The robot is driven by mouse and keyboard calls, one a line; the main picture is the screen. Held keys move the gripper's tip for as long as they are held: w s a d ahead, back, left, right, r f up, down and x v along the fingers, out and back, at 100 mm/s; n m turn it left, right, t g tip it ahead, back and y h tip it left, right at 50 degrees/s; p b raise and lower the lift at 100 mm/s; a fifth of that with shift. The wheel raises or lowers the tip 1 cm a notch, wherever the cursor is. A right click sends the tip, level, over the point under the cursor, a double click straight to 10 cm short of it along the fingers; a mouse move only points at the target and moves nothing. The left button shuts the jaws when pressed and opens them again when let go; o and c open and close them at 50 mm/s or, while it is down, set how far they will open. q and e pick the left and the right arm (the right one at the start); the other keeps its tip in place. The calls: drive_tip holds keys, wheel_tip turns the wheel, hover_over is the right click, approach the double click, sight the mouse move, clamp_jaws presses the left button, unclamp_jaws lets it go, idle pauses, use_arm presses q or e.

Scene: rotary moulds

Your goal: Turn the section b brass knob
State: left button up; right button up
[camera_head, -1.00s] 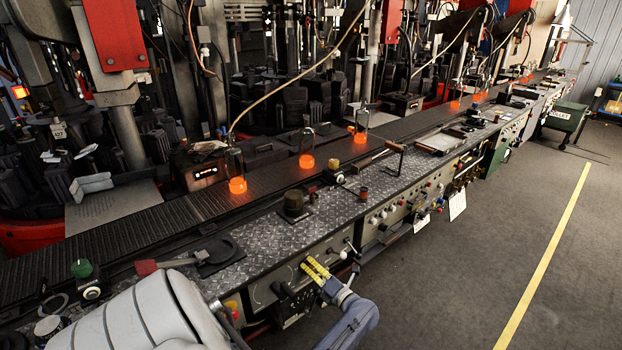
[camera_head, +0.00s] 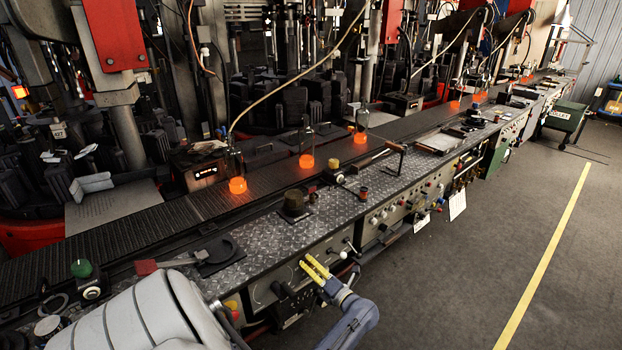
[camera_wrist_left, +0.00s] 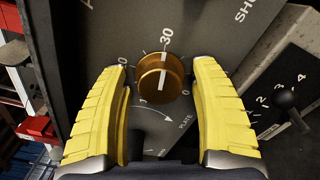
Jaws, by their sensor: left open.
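The brass knob (camera_wrist_left: 160,78) shows in the left wrist view, round and golden with a white pointer line, on a dark dial plate marked with numbers. The line points up towards the 30 mark. My left gripper (camera_head: 306,261) has yellow fingers and is open at the front panel of the console. In the left wrist view its fingers stand on either side of the knob, with a visible gap on both sides. In the head view I cannot make out the knob near the fingertips. My right gripper is not in view.
A black ball-ended lever (camera_wrist_left: 287,98) stands right of the dial in the left wrist view. In the head view, glowing bottles stand on the dark conveyor (camera_head: 135,238) behind the console's metal top (camera_head: 265,237). The grey floor (camera_head: 490,250) at right is clear.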

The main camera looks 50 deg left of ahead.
use_arm(q)
drive_tip(key=shift+d, duration=0.15)
drive_tip(key=d, duration=1.1)
drive_tip(key=shift+d, duration=0.35)
